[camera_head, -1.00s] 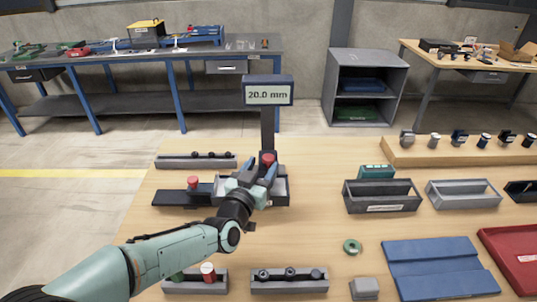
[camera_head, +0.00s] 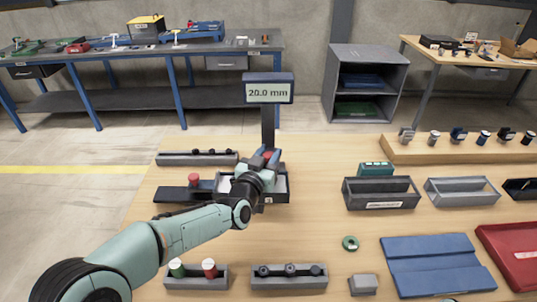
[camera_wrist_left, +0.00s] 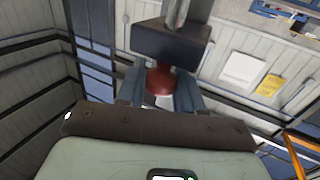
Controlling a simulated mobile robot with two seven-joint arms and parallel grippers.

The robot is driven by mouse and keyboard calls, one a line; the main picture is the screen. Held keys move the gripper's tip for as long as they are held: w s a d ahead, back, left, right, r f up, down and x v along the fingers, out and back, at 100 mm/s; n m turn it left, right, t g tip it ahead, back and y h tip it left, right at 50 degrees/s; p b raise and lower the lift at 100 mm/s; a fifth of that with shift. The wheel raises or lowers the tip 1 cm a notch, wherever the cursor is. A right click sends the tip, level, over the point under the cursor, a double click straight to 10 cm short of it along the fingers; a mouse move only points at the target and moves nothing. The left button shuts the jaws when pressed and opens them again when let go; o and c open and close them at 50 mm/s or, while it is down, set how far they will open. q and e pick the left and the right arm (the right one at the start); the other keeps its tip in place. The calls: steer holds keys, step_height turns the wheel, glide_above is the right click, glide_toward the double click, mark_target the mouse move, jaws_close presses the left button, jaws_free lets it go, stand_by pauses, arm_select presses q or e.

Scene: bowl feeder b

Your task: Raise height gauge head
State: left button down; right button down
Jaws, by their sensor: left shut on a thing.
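The height gauge (camera_head: 268,124) stands on the table with a dark upright column and a display (camera_head: 268,91) on top that reads 20.0 mm. My left gripper (camera_head: 264,158) is at the column, above the grey tray at the gauge's base. In the left wrist view the fingers (camera_wrist_left: 159,88) are shut around a red knob (camera_wrist_left: 159,77) under a dark block, the gauge head (camera_wrist_left: 171,43). In the head view my gripper mostly hides the head and knob. My right gripper is not in view.
A black plate with a red-topped piece (camera_head: 193,180) lies left of the gauge. Racks with small parts stand behind (camera_head: 197,158) and in front (camera_head: 289,277). Dark (camera_head: 381,204) and grey (camera_head: 462,200) bins and a blue mat (camera_head: 438,270) are to the right.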

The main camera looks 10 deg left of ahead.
arm_select(q)
step_height(320, 180, up, 5)
steer(key=shift+r+p, duration=0.1)
steer(key=shift+p, duration=0.9)
steer(key=c, duration=0.8)
jaws_free()
steer(key=shift+f, duration=0.2)
steer(key=shift+s, duration=0.2)
steer(key=s+b, duration=0.1)
steer(key=s, duration=0.3)
steer(key=s+a+b, duration=0.1)
steer(key=s, duration=0.3)
steer(key=s+a, duration=0.1)
steer(key=s, duration=0.3)
steer(key=shift+s+a+b, duration=0.25)
steer(key=shift+s+b, duration=0.15)
